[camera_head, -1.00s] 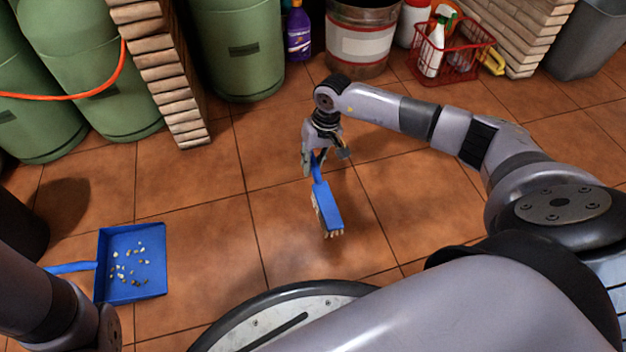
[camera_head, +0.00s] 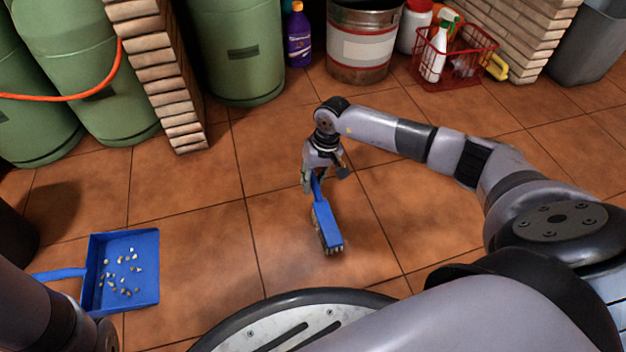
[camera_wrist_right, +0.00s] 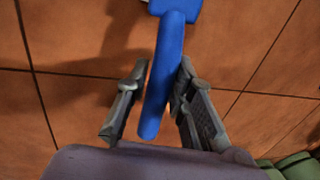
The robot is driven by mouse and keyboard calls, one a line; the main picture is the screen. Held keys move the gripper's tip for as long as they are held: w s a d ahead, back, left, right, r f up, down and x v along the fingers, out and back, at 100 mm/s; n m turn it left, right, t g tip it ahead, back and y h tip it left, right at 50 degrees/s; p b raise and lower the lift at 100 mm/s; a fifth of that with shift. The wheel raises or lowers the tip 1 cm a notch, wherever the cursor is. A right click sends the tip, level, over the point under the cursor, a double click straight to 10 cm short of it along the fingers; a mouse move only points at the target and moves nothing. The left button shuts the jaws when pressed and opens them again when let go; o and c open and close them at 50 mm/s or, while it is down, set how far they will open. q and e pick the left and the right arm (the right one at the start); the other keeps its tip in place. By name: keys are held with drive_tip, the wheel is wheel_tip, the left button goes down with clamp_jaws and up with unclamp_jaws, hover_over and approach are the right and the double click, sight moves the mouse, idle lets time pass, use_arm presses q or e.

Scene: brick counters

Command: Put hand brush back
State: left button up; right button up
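The hand brush (camera_head: 325,216) is blue with pale bristles. My right gripper (camera_head: 312,185) holds it by the handle, with the head pointing toward my base and the bristles showing on its left side and front end. In the right wrist view, the gripper's two fingers (camera_wrist_right: 158,88) are closed around the blue handle (camera_wrist_right: 165,70), and the brush head is cut off at the top edge. The brush seems to be just above the floor; the exact gap is unclear. Of my left arm only a link shows at the lower left; its gripper is out of view.
A blue dustpan (camera_head: 122,300) with small bits of debris lies on the tiled floor at left. Green barrels (camera_head: 237,55), a purple bottle (camera_head: 299,35), a metal bucket (camera_head: 360,45) and a red basket (camera_head: 452,75) line the back. The middle floor is clear.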

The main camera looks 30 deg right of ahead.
drive_tip(key=o, duration=0.3)
drive_tip(key=shift+r, duration=0.1)
drive_tip(key=p+v, duration=0.9)
drive_tip(key=v, duration=0.3)
drive_tip(key=shift+a+r, duration=0.1)
drive_tip(key=shift+r, duration=0.05)
